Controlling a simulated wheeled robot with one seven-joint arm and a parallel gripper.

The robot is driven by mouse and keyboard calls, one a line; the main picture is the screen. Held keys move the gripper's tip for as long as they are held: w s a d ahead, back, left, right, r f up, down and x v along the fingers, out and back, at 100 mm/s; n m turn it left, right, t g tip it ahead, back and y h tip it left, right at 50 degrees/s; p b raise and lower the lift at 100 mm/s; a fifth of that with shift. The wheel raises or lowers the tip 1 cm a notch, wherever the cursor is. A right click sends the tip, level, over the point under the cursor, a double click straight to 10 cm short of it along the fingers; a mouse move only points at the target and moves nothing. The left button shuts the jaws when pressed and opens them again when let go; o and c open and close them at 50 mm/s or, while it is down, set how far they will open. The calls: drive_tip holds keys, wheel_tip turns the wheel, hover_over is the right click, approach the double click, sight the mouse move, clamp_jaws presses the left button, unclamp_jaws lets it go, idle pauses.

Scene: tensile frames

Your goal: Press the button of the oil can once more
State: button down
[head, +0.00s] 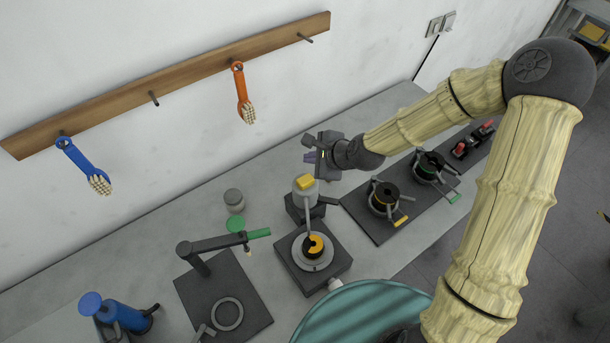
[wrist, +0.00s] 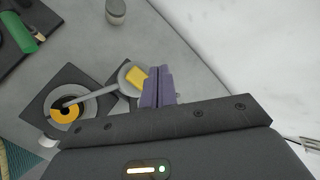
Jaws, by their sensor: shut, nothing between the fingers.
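The oil can (head: 303,194) appears to be the grey round body with a square yellow button (head: 306,181) on top. It stands upright on a dark block, and its thin spout points toward a yellow-and-black disc (head: 314,245). My gripper (head: 309,157) is shut and empty, up and slightly right of the button in the head view. In the wrist view the purple fingertips (wrist: 158,82) are together just right of the yellow button (wrist: 136,76) and cover its edge. Touch is not visible; I cannot tell the height gap.
A lidded grey jar (head: 234,200) and a green-handled arm on a dark plate (head: 222,290) stand left. A blue device (head: 120,315) is at lower left. A dark board with spools (head: 385,197) lies right.

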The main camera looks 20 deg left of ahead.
drive_tip(key=s+d+n+h+b, duration=0.3)
drive_tip(key=s+d+n, duration=0.3)
drive_tip(key=d, duration=0.7)
drive_tip(key=s+d+n+g+h+b, duration=0.1)
drive_tip(key=s+d+n+h+b, duration=0.3)
drive_tip(key=d+n, duration=0.4)
drive_tip(key=s+d+b, duration=0.1)
drive_tip(key=s+d, duration=0.1)
drive_tip(key=d, duration=0.4)
drive_tip(key=shift+d+g+h+b, duration=0.15)
drive_tip(key=shift+g+h+b, duration=0.15)
drive_tip(key=shift+b, duration=0.05)
drive_tip(key=shift+f, duration=0.1)
